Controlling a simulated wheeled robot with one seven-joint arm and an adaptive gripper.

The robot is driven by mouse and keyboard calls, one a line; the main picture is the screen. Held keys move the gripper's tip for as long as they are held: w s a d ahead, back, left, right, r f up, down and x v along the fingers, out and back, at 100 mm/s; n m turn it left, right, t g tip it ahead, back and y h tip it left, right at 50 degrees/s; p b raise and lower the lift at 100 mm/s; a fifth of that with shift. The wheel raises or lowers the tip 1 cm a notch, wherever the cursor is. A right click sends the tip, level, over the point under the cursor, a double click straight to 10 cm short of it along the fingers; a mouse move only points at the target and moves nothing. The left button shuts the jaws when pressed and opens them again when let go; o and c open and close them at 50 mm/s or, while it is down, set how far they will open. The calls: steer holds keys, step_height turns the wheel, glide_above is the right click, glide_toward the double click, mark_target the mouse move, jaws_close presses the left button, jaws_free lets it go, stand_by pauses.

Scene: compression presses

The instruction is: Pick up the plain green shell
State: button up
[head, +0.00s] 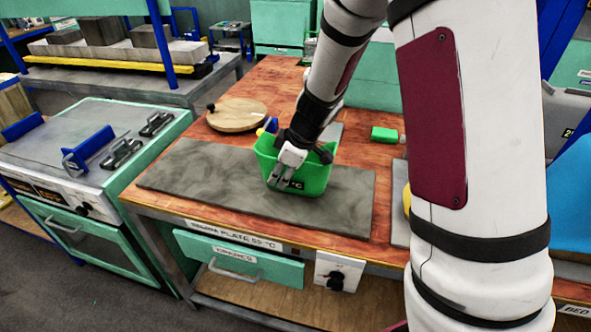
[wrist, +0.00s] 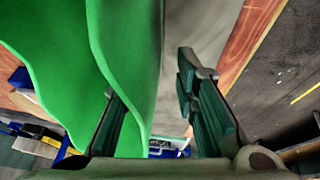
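A green shell (head: 312,178), open at the top like a bin, stands on a grey plate (head: 205,170) on the wooden bench. My gripper (head: 283,180) points down at the shell's near wall. In the wrist view my gripper (wrist: 160,115) is open, with the green shell's wall (wrist: 140,70) between its fingers. One finger is on each side of the wall. A clear gap shows between the wall and the right finger; contact on the left cannot be told.
A round wooden board (head: 236,114) lies behind the plate. A teal press unit (head: 90,140) with blue brackets stands left. My arm hides much of the bench's right side.

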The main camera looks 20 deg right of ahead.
jaws_close()
steer(key=shift+r, duration=0.1)
stand_by(0.4)
